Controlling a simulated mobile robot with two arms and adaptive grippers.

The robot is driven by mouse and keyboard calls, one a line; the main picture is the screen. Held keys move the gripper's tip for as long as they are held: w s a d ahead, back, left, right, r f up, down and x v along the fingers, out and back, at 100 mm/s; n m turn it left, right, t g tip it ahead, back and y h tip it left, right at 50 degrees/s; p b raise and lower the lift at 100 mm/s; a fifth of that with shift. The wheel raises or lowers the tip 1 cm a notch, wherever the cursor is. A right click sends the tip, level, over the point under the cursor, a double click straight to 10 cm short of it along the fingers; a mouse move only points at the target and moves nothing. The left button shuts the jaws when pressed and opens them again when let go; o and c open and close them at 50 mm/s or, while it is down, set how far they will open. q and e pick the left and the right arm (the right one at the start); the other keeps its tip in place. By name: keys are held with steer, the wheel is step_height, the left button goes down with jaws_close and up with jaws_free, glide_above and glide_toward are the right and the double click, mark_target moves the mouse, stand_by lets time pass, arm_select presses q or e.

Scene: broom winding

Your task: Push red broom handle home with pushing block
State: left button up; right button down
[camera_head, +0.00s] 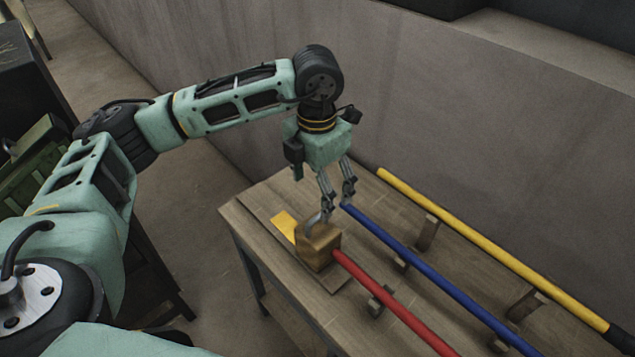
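The wooden pushing block (317,249) stands on a flat wooden board on the table, in line with the red broom handle (398,309). The handle's near-left end meets the block's right face; whether they touch or leave a small gap is hard to tell. My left gripper (334,210) points down at the block's top and back edge. Its two finger linkages show apart, but the tips are small and partly lost against the block and a grey curved part there, so its grip is unclear. My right gripper is out of view.
A blue handle (415,262) and a yellow handle (480,239) lie roughly parallel to the red one, on wooden supports. A yellow patch (285,226) is left of the block. The table's left edge (238,238) is close; a wall (470,130) stands behind.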

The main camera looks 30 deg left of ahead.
mark_target(317, 216)
arm_select(q)
step_height(317, 216, down, 10)
steer(key=b, duration=0.7)
steer(key=shift+f, duration=0.25)
steer(key=shift+c, duration=0.3)
jaws_close()
stand_by(0.9)
